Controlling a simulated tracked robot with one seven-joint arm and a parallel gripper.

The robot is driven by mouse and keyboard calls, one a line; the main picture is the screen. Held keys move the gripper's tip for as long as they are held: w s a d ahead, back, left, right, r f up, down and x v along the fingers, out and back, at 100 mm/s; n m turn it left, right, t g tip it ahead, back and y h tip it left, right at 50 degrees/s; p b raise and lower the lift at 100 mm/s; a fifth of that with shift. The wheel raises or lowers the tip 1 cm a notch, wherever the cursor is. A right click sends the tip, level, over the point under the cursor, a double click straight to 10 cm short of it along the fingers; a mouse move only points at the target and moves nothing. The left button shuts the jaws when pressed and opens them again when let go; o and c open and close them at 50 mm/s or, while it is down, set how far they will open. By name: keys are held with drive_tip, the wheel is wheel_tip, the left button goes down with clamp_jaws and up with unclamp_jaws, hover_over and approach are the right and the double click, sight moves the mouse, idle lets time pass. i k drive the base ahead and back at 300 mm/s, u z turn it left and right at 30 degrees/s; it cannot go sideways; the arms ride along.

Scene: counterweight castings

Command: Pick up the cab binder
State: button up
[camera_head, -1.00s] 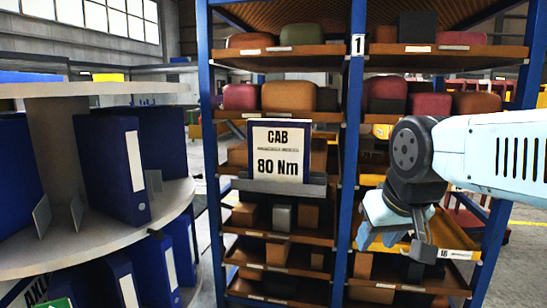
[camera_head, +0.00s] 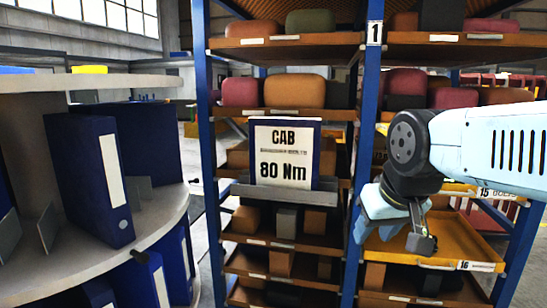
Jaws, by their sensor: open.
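The cab binder (camera_head: 285,150) is a dark blue upright panel with a white front reading "CAB" and "80 Nm". It stands on a grey ledge (camera_head: 290,194) before the rack, in the middle of the view. My gripper (camera_head: 397,236) is to the right of it and lower, pointing downward in front of the rack's right bay. Its jaws are apart with nothing visible between them, and it does not touch the binder.
A blue-posted rack (camera_head: 365,150) with orange shelves holds many cushion-like and block-shaped parts. A round grey shelf unit (camera_head: 150,215) at left carries several blue binders (camera_head: 95,180). An orange tray marked 16 (camera_head: 450,262) lies just beyond my gripper.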

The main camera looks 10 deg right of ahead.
sight(285, 152)
drive_tip(key=i, duration=0.95)
drive_tip(key=z, duration=0.05)
